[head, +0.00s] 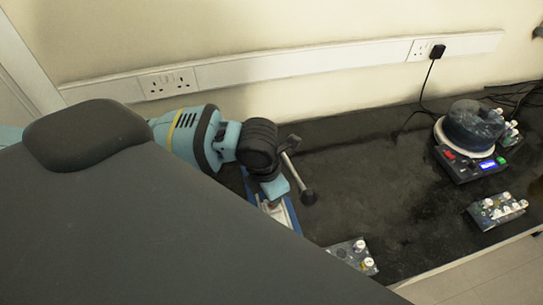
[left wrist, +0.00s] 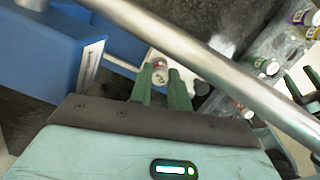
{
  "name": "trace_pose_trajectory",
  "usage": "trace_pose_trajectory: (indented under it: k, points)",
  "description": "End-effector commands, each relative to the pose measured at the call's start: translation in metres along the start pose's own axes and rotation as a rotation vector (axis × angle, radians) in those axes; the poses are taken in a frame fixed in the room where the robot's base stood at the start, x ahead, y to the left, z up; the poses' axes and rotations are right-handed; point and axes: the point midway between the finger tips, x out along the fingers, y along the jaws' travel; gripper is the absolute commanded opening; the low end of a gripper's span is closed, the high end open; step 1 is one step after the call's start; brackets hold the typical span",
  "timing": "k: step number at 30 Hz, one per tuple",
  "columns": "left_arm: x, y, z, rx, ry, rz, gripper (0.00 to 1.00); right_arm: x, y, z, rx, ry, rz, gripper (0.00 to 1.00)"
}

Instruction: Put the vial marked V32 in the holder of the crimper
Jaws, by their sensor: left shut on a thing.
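My left gripper (left wrist: 161,76) is shut on a small vial (left wrist: 160,73), whose light, reddish-edged top shows between the green fingers in the left wrist view. Its marking is too small to read. The blue crimper (left wrist: 48,62) fills the left of that view, and its silver lever (left wrist: 215,68) runs diagonally across in front of the fingers. In the head view, the crimper (head: 291,214) is mostly hidden behind my left arm; its lever (head: 297,175) ends in a dark knob. I cannot tell where the vial stands relative to the holder.
A rack of capped vials (head: 352,256) stands near the front edge, another (head: 497,211) at the right. A round dark-topped device (head: 472,130) with a lit display stands at the back right. The bench between is clear. Several capped vials (left wrist: 302,18) show at the wrist view's right.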

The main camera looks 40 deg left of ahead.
Motion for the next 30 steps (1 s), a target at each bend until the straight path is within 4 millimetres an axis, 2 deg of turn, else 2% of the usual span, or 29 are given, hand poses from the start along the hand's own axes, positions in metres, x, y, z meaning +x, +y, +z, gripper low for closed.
trace_pose_trajectory:
  k: [30]
  points:
    - [0.0081, 0.0000, -0.0010, 0.000, 0.000, 0.000, 0.00, 0.0000, -0.0007, 0.0005, 0.003, -0.001, 0.000, 0.58]
